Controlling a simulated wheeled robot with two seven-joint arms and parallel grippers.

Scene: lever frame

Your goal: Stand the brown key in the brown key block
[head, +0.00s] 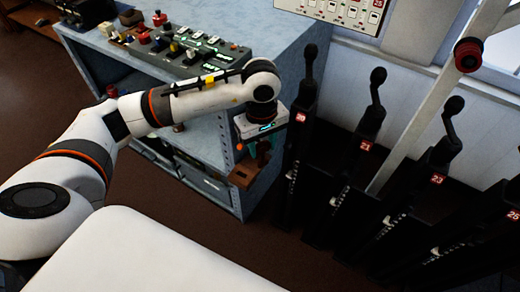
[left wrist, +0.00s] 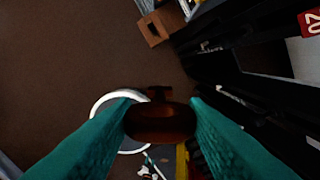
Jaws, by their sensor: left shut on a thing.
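My left gripper (head: 259,149) hangs below the wrist near the cabinet's front corner, its teal fingers pointing down. In the left wrist view the gripper (left wrist: 160,122) is shut on the brown key (left wrist: 160,123), whose rounded end sits between the fingertips. In the head view the key is hard to make out. The brown key block (head: 243,173) is just below the gripper in the head view, beside the cabinet corner. It also shows in the left wrist view (left wrist: 153,30), at the top, apart from the key. My right gripper is out of view.
A row of black levers (head: 303,130) with red number plates stands close to the right of the gripper. The blue-grey cabinet (head: 215,140) is behind it, with a panel of coloured switches (head: 185,50) on top. Brown floor lies open in front.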

